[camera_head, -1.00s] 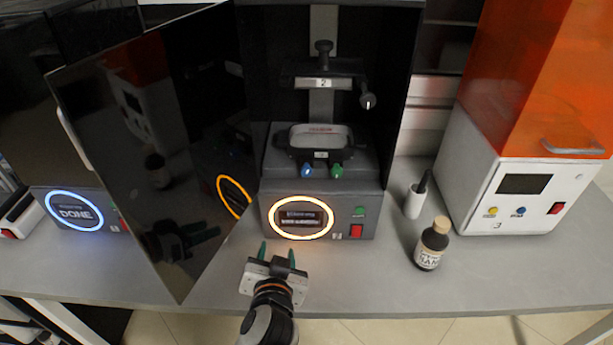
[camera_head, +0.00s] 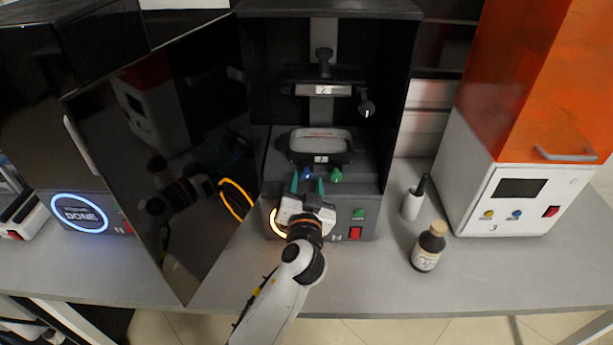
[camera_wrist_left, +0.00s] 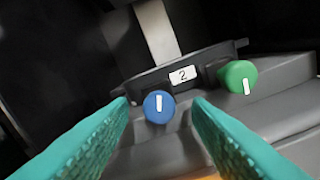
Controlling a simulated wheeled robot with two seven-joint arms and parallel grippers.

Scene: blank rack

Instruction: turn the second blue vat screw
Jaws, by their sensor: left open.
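The blue vat screw (camera_wrist_left: 158,106) is a round blue knob with a white mark, on the front of the vat labelled 2. In the head view the blue screw (camera_head: 307,175) shows small between my fingertips. My left gripper (camera_head: 308,186) is open in front of the middle printer, pointing at the blue screw. In the left wrist view its teal fingers (camera_wrist_left: 162,108) stand on either side of the blue screw, apart from it. The green screw (camera_wrist_left: 238,76) sits to the right, outside the fingers; it also shows in the head view (camera_head: 336,176). My right gripper is not in view.
The middle printer's dark door (camera_head: 160,150) stands open on the left, close to my arm. The vat (camera_head: 321,158) sits under the build plate (camera_head: 322,90). A brown bottle (camera_head: 429,246) and a white holder (camera_head: 413,202) stand right, before the orange-covered printer (camera_head: 520,190).

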